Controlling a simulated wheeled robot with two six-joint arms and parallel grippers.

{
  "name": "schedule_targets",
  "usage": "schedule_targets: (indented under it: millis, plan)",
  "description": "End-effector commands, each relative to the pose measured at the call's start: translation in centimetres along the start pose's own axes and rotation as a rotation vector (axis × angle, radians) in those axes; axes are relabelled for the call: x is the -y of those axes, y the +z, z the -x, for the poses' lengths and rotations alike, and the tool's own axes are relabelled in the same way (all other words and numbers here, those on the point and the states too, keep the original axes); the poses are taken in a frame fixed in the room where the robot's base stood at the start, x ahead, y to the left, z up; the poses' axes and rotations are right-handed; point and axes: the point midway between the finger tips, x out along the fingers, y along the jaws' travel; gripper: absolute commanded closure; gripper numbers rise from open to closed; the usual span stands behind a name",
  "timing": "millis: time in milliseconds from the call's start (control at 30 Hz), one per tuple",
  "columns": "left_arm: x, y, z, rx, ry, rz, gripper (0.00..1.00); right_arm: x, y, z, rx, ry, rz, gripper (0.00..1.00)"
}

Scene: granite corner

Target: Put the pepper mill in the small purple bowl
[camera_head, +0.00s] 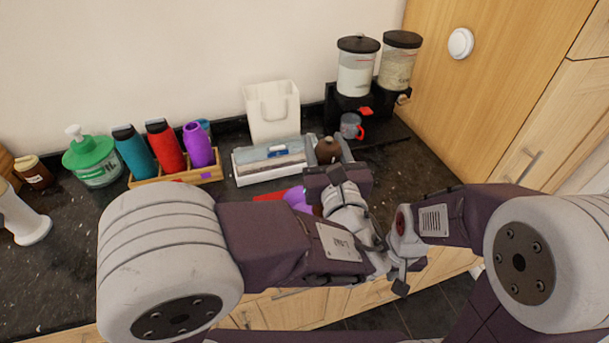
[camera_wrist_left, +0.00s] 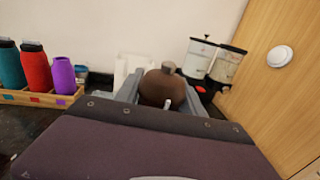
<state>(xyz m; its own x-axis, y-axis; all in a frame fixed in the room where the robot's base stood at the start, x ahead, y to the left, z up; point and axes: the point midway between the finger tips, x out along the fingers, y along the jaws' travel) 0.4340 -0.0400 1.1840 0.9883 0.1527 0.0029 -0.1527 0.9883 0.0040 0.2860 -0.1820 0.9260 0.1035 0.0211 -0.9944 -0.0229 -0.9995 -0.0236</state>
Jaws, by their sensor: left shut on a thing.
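The pepper mill, a brown rounded body with a small knob on top, is between the fingers of my left gripper (camera_head: 327,147). The mill (camera_head: 328,153) shows its upper part in the head view, and it stands out between the grey fingers in the left wrist view (camera_wrist_left: 160,88). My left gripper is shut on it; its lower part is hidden. The small purple bowl (camera_head: 296,197) shows only in part, nearer than the mill and left of my left gripper, which hides much of it. My right arm reaches in from the right; its gripper's jaws cannot be made out.
A white tray (camera_head: 240,181) lies just left of the mill. A wooden rack (camera_head: 213,171) holds teal, red and purple bottles. A red item (camera_head: 268,197) lies beside the bowl.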

Motion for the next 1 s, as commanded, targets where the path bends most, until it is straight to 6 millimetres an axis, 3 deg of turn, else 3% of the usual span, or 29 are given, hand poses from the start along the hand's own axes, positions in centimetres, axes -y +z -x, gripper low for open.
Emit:
schedule_targets:
  millis: [100,333,533,767,1000]
  plan:
    - [-1.7,-2.1,-3.0,-0.003,0.008,-0.004,1.0,0.0,0.0,-0.3,0.0,0.0,0.0,0.7]
    - [-3.3,-4.3,-6.4,0.0,0.004,-0.001,1.0,0.0,0.0,-0.4,0.0,0.0,0.0,0.7]
    - [-3.4,-4.8,-6.9,-0.001,0.0,0.0,1.0,0.0,0.0,-0.4,0.0,0.0,0.0,0.7]
    - [-3.4,-8.4,-6.8,-0.001,0.0,-0.003,1.0,0.0,0.1,-0.7,0.0,0.0,0.0,0.7]
    - [-3.4,-8.6,-6.8,0.001,0.0,0.001,1.0,0.0,0.1,-0.7,0.0,0.0,0.0,0.7]
